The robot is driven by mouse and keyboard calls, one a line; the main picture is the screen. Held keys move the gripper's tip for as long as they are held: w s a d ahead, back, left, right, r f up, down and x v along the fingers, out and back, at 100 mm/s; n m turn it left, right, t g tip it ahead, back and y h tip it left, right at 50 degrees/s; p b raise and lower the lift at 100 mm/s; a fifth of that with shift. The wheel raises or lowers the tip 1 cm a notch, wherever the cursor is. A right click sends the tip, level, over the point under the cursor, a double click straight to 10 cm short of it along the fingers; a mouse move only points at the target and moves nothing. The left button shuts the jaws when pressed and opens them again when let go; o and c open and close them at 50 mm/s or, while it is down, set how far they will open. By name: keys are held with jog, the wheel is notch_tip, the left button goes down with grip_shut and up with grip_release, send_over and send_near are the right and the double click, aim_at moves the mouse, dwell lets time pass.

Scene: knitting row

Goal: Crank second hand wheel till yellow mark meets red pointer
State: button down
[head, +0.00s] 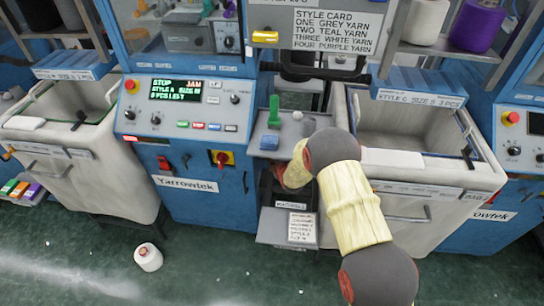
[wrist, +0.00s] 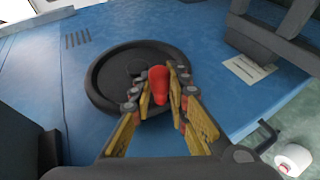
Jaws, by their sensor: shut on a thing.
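The black hand wheel (wrist: 103,84) is mounted on a blue machine panel in the wrist view. A red crank handle (wrist: 159,78) stands out on its right side. My gripper (wrist: 161,97) is shut on this handle, with its yellow-padded fingers on either side of it. I cannot make out a yellow mark or a red pointer by the wheel. In the head view my arm reaches down to the right part of the middle machine (head: 201,206), and the wheel and gripper fingers are hidden there.
Grey-white bins stand left (head: 128,185) and right (head: 455,203) of the middle machine. Its control panel display (head: 176,89) reads STOP and JAM. A red switch (head: 221,158) sits on a yellow plate. A white yarn cone (head: 148,257) lies on the open green floor.

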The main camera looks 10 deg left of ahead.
jog(key=shift+w+r, duration=0.5)
jog(key=shift+r, duration=0.25)
jog(key=c, duration=2.2)
grip_release()
jog(key=shift+o, duration=0.8)
jog(key=shift+w+f, duration=0.1)
jog(key=shift+f, duration=0.05)
jog(key=o, duration=0.3)
jog(key=shift+s+f, duration=0.3)
jog(key=shift+f, duration=0.1)
jog(key=v, duration=1.2)
jog(key=shift+f, duration=0.1)
jog(key=shift+d, duration=0.1)
jog(key=shift+c, duration=0.4)
